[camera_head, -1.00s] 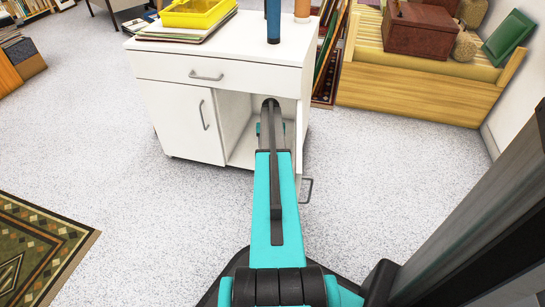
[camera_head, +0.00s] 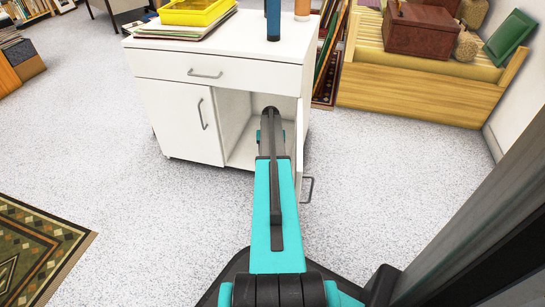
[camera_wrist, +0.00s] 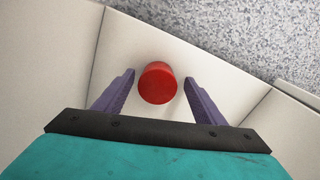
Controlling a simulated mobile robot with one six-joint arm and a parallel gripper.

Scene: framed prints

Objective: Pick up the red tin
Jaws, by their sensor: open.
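The red tin (camera_wrist: 157,84) is a small red cylinder standing on the pale floor of the cabinet compartment (camera_wrist: 133,42) in the wrist view. My gripper (camera_wrist: 158,84) is open, with one purple-grey finger on each side of the tin. A gap shows between the tin and each finger, wider on the right. In the head view my arm reaches into the open right compartment of the white cabinet (camera_head: 180,122), so the tin and my fingers are hidden there.
The right cabinet door (camera_head: 300,165) stands open close beside my arm. The left door (camera_head: 182,120) and the drawer (camera_head: 225,70) are shut. A yellow tray (camera_head: 195,12) and two cylinders (camera_head: 273,20) are on top.

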